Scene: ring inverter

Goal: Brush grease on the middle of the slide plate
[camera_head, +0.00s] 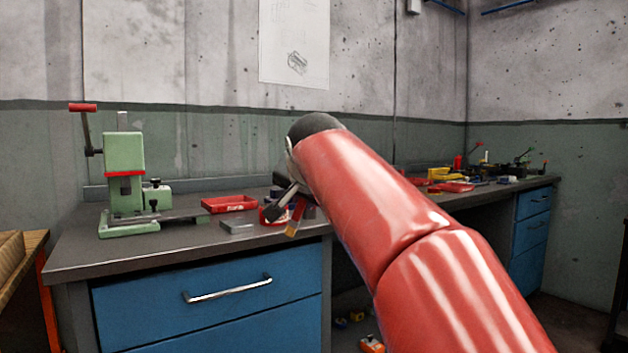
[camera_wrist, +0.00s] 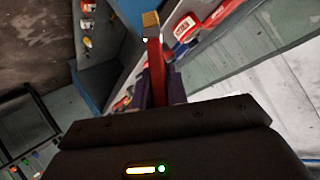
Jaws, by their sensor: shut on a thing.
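My gripper (camera_head: 289,201) is shut on a brush with a red handle (camera_wrist: 154,70) and tan bristles (camera_wrist: 151,20). The brush also shows in the head view (camera_head: 296,217), tilted, bristles downward, near the front edge of the bench. A red round container (camera_head: 268,215), perhaps the grease, stands partly hidden behind my gripper.
A green press (camera_head: 123,180) with a red-handled lever stands on the left of the workbench (camera_head: 75,253). A red tray (camera_head: 229,204) lies behind the grey plate. Several tools and yellow and red parts lie at the far right. Blue drawers (camera_head: 210,300) are below.

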